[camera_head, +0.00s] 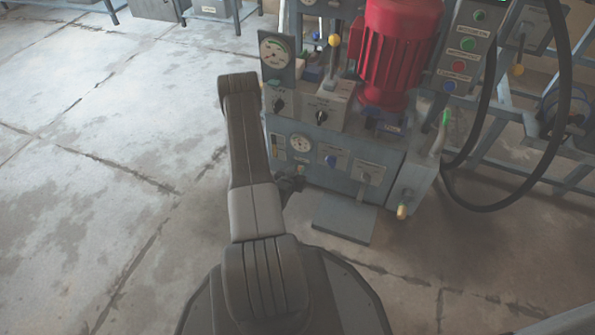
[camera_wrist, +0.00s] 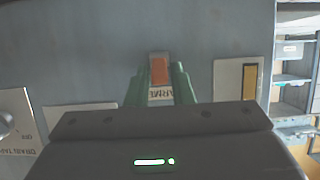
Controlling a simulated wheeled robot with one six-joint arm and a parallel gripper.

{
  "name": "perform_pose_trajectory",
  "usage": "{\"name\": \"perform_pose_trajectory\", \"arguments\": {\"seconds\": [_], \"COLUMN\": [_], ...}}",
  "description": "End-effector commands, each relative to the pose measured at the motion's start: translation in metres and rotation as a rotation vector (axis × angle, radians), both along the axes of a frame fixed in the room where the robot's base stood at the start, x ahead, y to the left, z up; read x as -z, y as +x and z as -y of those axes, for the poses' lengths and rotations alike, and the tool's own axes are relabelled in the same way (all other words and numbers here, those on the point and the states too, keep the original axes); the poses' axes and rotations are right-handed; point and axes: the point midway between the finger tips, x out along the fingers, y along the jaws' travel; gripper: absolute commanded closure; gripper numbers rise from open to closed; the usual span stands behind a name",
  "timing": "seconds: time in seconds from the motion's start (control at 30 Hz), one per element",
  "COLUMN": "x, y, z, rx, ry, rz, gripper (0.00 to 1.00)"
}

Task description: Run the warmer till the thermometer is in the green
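The warmer's orange rocker switch (camera_wrist: 159,69) sits on the grey panel in the wrist view, above a partly hidden, upside-down label (camera_wrist: 160,93) that seems to read WARMER. My gripper (camera_wrist: 159,72) has its two green fingers apart, one on each side of the switch, with nothing between them that it grips. Whether a fingertip touches the panel, I cannot tell. In the head view a small round dial (camera_head: 300,143) on the lower panel may be the thermometer; its needle is too small to read. A larger gauge with a green arc (camera_head: 275,52) stands above.
A yellow strip in a pale plate (camera_wrist: 250,82) is beside the switch, and a drain tap plate (camera_wrist: 14,122) is at the left. In the head view a red motor (camera_head: 400,50), a button box (camera_head: 468,45) and black hoses (camera_head: 490,205) are right. Open floor (camera_head: 90,200) lies left.

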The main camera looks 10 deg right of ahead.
Motion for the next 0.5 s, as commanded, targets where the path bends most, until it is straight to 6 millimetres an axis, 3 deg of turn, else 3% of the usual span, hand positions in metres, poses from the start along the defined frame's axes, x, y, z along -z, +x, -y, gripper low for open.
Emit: {"name": "perform_pose_trajectory", "arguments": {"seconds": [0.03, 0.1, 0.5], "x": [0.0000, 0.0000, 0.0039], "y": [-0.0001, -0.0001, -0.0022], "z": [-0.0001, -0.0001, -0.0011], "rx": [0.000, 0.000, -0.001], "ry": [0.000, 0.000, -0.036], "rz": [0.000, 0.000, 0.050], "gripper": [0.89, 1.00, 1.00]}}
